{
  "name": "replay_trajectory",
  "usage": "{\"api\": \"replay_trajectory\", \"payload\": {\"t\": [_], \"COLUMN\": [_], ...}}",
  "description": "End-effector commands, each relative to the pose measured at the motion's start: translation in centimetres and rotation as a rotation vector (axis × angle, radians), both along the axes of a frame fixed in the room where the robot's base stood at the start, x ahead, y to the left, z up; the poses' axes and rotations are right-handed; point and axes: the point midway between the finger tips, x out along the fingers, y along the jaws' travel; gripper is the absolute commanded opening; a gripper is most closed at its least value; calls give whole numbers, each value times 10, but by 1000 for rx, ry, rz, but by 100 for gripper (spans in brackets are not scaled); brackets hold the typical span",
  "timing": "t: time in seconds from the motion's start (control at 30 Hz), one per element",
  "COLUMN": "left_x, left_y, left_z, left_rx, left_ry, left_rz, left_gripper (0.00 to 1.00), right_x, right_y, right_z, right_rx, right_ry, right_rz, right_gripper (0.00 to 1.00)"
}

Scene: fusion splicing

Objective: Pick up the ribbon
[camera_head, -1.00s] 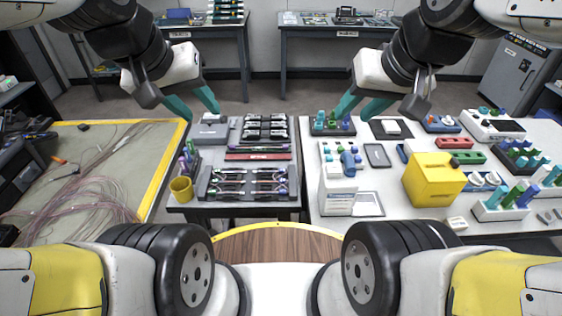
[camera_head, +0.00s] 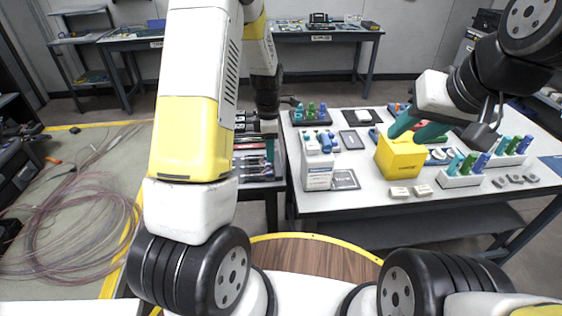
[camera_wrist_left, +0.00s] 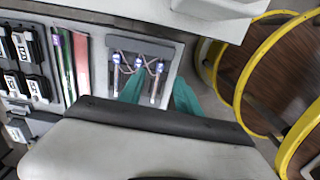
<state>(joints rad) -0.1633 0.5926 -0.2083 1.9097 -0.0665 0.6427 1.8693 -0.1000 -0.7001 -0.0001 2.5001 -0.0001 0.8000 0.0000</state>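A dark tray (camera_wrist_left: 172,50) in the left wrist view holds several slim items with pale blue ends and thin pinkish strands (camera_wrist_left: 128,67). I cannot tell for sure which of these is the ribbon. My left gripper (camera_wrist_left: 158,92) is open, its two teal fingers apart over the near edge of the tray. I see no item held between them. In the head view my left arm hides this gripper and most of the tray. My right gripper (camera_head: 405,136) is open and empty in front of or above the yellow box (camera_head: 402,158).
Loose pinkish fibre (camera_head: 70,215) lies tangled on the mat at left. Red and dark strips (camera_wrist_left: 80,62) lie beside the tray.

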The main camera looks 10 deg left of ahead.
Motion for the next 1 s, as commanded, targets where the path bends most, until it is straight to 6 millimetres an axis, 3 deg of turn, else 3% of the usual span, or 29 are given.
{"api": "replay_trajectory", "payload": {"t": [0.6, 0.93, 1.0], "left_x": [0, 0, 0], "left_y": [4, 3, 3], "left_z": [-77, -84, -84], "left_rx": [4, 4, 4], "left_ry": [8, 6, 6], "left_rz": [26, 24, 24], "left_gripper": [40, 40, 26], "right_x": [0, 0, 0], "right_y": [0, 0, 0], "right_z": [0, 0, 0], "right_rx": [0, 0, 0], "right_ry": [0, 0, 0], "right_rz": [0, 0, 0], "right_gripper": [36, 36, 36]}}
